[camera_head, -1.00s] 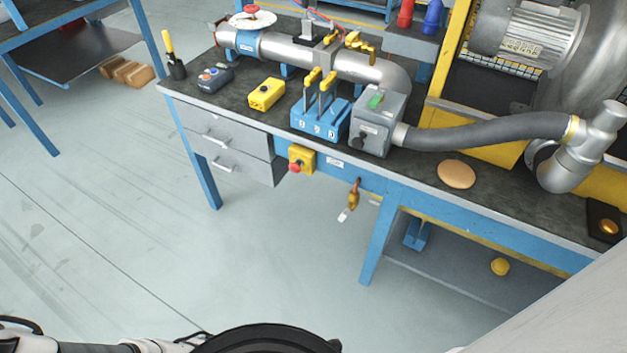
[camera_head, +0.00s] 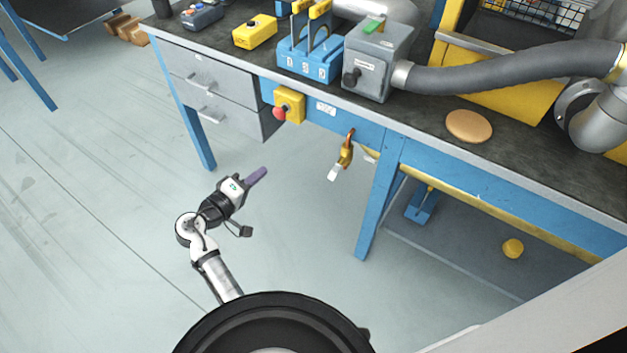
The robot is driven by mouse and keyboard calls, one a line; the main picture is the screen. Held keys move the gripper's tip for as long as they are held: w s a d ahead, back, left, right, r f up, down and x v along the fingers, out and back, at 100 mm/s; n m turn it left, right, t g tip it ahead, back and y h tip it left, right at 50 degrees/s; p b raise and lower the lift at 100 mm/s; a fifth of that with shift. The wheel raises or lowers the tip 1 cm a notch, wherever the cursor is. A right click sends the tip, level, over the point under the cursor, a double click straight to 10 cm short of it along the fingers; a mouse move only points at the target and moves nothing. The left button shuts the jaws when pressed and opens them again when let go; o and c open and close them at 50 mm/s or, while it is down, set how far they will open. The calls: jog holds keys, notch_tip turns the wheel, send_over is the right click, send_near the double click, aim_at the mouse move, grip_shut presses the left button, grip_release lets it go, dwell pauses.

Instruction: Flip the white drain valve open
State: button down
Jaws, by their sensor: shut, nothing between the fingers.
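The drain valve is a small brass fitting (camera_head: 346,152) that hangs under the front edge of the blue bench, left of the bench's front leg. Its white lever (camera_head: 334,172) points down and to the left from the brass body. My gripper (camera_head: 262,171) is to the left of the valve, out over the floor in front of the bench. It is shut and empty, its purple fingers pointing up and right. A clear gap lies between the fingertips and the white lever in the picture.
A yellow box with a red button (camera_head: 287,105) is on the bench front, left of the valve. The blue bench leg (camera_head: 379,203) stands close right of it. Drawers (camera_head: 208,95) are at the left. The floor before the bench is free.

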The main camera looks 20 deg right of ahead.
aim_at(332, 175)
jog(key=s+d+f+g+h, duration=0.1)
jog(key=d+f, duration=0.1)
jog(key=d, duration=0.5)
jog(key=s+d+f+g+p, duration=0.1)
jog(key=d+f, duration=0.1)
jog(key=d, duration=0.6)
jog(key=shift+d+m+h+p, duration=0.25)
jog(key=shift+m+h+p, duration=0.05)
jog(key=shift+m+h, duration=0.1)
jog(key=shift+f, duration=0.1)
jog(key=n, duration=0.1)
jog(key=s+f+n, duration=0.1)
jog(key=n, duration=0.1)
jog(key=shift+d+h, duration=0.3)
jog(key=shift+d, duration=0.1)
jog(key=shift+w, duration=0.1)
